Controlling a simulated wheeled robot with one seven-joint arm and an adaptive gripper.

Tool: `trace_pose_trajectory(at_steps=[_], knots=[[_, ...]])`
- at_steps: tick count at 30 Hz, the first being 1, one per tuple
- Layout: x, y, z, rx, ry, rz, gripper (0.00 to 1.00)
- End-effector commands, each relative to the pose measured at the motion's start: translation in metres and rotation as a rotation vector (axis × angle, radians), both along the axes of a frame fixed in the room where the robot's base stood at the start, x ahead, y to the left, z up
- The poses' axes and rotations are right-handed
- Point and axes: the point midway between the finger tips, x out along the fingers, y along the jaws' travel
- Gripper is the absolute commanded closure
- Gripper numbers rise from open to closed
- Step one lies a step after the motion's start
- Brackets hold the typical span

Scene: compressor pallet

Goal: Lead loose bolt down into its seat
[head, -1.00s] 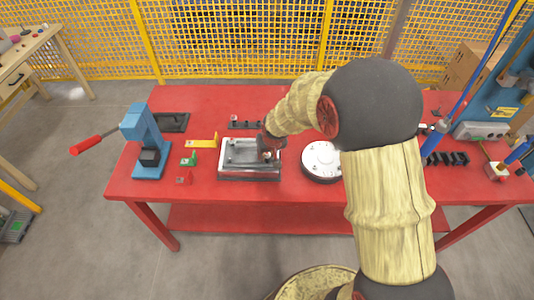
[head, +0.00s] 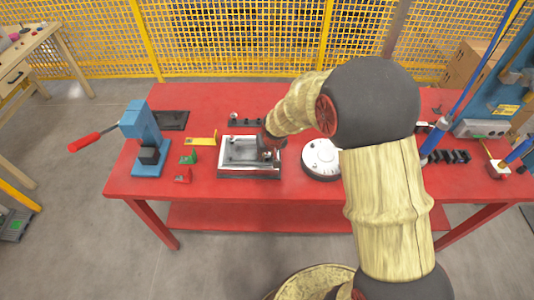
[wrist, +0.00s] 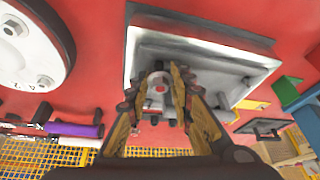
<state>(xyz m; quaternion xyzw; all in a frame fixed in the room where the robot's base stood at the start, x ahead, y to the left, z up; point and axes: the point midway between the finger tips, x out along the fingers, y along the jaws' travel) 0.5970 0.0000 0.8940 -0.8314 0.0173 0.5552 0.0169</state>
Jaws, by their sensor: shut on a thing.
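The grey metal pallet (head: 234,172) sits near the front middle of the red table. It also shows in the wrist view (wrist: 205,42), with a raised rim and a recessed floor. My gripper (head: 267,148) is over the pallet's right part. In the wrist view my gripper (wrist: 160,84) is shut on a small grey bolt (wrist: 159,77), between its two fingers. The fingers hide much of the bolt. I cannot tell whether its tip touches the seat, which is hidden.
A round white-topped disc (head: 322,157) stands close to the pallet's right. A blue press (head: 149,140) with a red handle is at the left. Yellow, green and red blocks lie between press and pallet. A dark rack (head: 245,122) is behind the pallet.

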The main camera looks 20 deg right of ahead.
Motion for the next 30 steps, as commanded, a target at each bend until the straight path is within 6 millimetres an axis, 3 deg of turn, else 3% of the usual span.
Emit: trace_pose_trajectory(at_steps=[7, 8, 18, 30], knots=[[-0.0004, -0.0001, -0.0011, 0.0, 0.001, 0.0, 1.0], [-0.0004, -0.0001, -0.0012, 0.0, 0.001, 0.0, 0.76], [-0.0007, 0.0, -0.0015, 0.0, 0.002, 0.0, 0.56], [-0.0025, 0.0001, 0.0059, 0.0, 0.0, 0.0, 0.56]])
